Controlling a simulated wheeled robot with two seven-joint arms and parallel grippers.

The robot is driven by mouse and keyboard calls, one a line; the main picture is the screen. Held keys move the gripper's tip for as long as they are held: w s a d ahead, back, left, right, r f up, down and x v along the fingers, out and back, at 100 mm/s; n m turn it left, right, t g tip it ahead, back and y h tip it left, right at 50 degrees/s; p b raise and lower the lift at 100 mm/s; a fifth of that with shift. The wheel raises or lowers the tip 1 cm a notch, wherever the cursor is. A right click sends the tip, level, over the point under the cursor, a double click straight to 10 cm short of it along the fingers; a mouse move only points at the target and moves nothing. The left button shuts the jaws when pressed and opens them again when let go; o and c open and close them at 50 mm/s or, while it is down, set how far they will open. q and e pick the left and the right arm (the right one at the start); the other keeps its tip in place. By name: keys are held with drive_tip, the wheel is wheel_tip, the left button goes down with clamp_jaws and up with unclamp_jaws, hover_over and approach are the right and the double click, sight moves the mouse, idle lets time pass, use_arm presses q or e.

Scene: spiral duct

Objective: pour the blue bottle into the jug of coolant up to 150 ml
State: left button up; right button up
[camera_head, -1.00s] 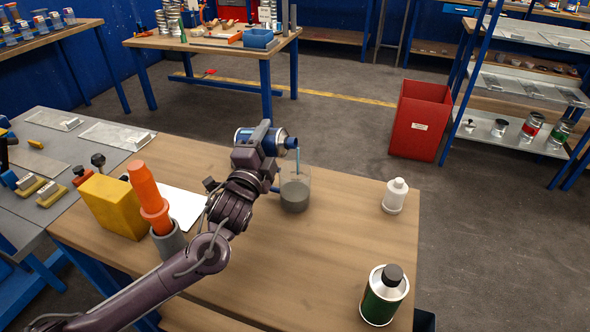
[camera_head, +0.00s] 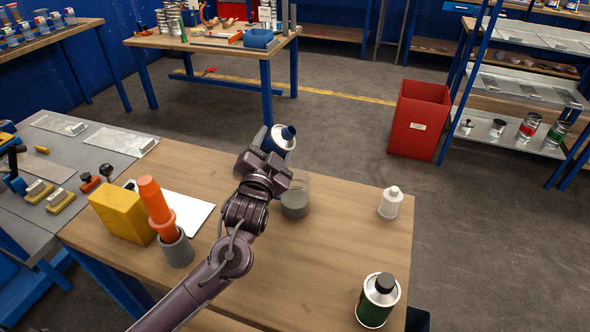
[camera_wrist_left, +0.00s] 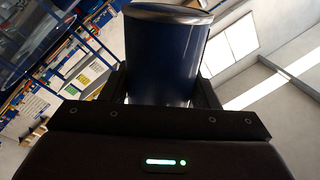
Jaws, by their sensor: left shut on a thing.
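My left gripper (camera_head: 268,165) is shut on the blue bottle (camera_head: 277,141), above the table and just left of and behind the jug. The bottle is tilted, its dark neck pointing up and to the right, and no stream shows from it. In the left wrist view the blue bottle (camera_wrist_left: 165,55) sits between the fingers. The clear jug (camera_head: 295,198) stands on the table with grey liquid in its lower part. My gripper hides part of its left side, and its scale cannot be read. My right gripper is not in view.
On the wooden table (camera_head: 290,265) are a white bottle (camera_head: 391,202), a green can (camera_head: 378,300), a yellow block (camera_head: 123,213), orange cones (camera_head: 157,208) in a grey holder and a white sheet (camera_head: 188,212). A red bin (camera_head: 419,118) stands on the floor beyond. The table's front middle is clear.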

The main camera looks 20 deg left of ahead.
use_arm(q)
drive_tip(key=n, duration=0.1)
drive_tip(key=a+n+p, duration=0.1)
drive_tip(key=n, duration=0.1)
drive_tip(key=n+p, duration=0.1)
drive_tip(key=shift+a+r+n+g+y, duration=0.25)
drive_tip(key=shift+r+n+g+y, duration=0.05)
drive_tip(key=shift+g, duration=0.1)
drive_tip(key=shift+a+f+n+p, duration=0.1)
drive_tip(key=shift+a+n+p, duration=0.15)
drive_tip(key=shift+n, duration=0.25)
drive_tip(key=shift+a+f+n+p, duration=0.1)
drive_tip(key=shift+n+p, duration=0.2)
drive_tip(key=shift+n, duration=0.2)
drive_tip(key=shift+a+f+n+g, duration=0.25)
drive_tip(key=shift+f+n+g, duration=0.05)
drive_tip(key=shift+n, duration=0.6)
